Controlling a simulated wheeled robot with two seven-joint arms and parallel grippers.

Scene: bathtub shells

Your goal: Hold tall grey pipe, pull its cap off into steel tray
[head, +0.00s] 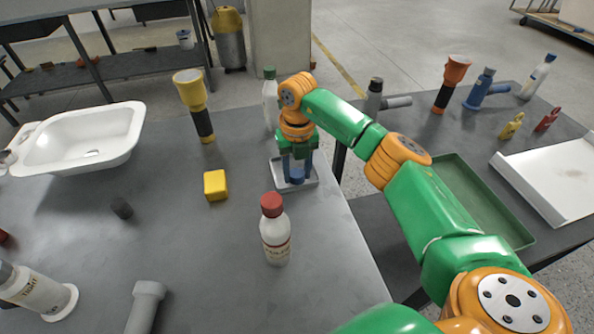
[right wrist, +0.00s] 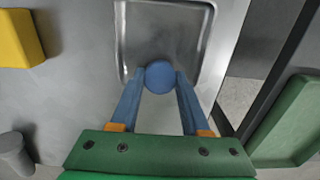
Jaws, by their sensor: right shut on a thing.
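My right gripper (head: 297,177) points down over the small steel tray (head: 312,184). Its blue fingers are shut on a round blue cap (right wrist: 160,77), which sits between the fingertips in the right wrist view. The steel tray also shows there (right wrist: 193,25), beneath and beyond the cap; I cannot tell whether the cap touches it. A grey pipe (head: 145,305) with a wider end is at the bottom left of the head view, cut by the frame edge; I cannot tell whether it stands or lies. My left gripper is not in view.
A bottle with a red cap (head: 275,240) stands in front of the tray; a green-capped bottle (head: 270,100) stands behind. A yellow block (head: 215,185), a dark stub (head: 121,208) and a white basin (head: 85,137) are left. A green tray (head: 480,200) lies right.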

